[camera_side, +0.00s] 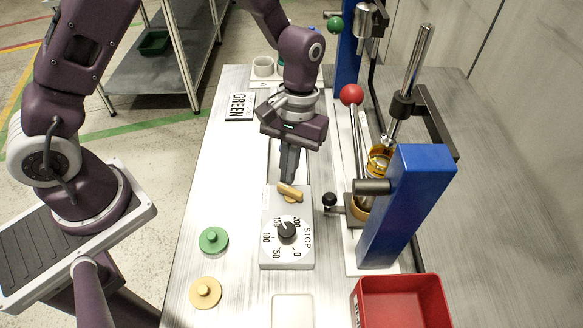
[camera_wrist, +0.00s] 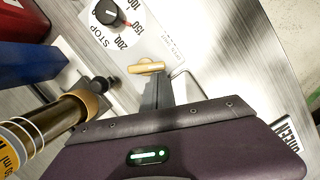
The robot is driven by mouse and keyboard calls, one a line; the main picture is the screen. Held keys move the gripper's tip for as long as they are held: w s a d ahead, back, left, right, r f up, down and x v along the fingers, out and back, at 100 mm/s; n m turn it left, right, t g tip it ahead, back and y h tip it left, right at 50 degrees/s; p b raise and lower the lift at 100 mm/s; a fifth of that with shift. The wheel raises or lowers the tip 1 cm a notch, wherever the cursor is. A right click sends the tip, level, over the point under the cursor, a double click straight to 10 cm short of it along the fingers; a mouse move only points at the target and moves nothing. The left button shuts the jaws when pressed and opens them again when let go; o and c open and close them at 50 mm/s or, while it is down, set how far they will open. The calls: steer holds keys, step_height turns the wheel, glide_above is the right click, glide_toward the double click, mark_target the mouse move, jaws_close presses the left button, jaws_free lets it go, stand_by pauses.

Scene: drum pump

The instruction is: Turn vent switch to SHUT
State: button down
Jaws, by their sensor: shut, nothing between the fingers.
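A small tan lever, apparently the vent switch (camera_side: 290,191), sits at the far end of a white panel (camera_side: 270,208). It points slantwise in the side view. It also shows in the wrist view (camera_wrist: 146,67), just beyond my fingertips. In the wrist view the closed fingers (camera_wrist: 155,85) end beside the lever.
A black dial (camera_side: 286,232) with numbers and STOP shares the panel. To the right stand a blue post (camera_side: 405,205), a red-balled lever (camera_side: 351,95) and a black knob (camera_side: 330,199). A red bin (camera_side: 400,300) is front right. Green (camera_side: 213,240) and tan (camera_side: 205,292) knobbed discs lie left.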

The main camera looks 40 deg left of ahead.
mark_target(277, 191)
steer(key=n, duration=0.1)
steer(key=s+n, duration=0.1)
steer(key=n, duration=0.1)
steer(key=n+h, duration=0.1)
steer(key=shift+s+a+n+t, duration=0.2)
steer(key=shift+a+n+t, duration=0.1)
steer(key=n, duration=0.1)
steer(key=s+n, duration=0.1)
steer(key=n, duration=0.1)
steer(key=shift+n+t, duration=0.3)
steer(key=shift+s, duration=0.2)
steer(key=shift+s+d, duration=0.1)
steer(key=shift+s, duration=0.05)
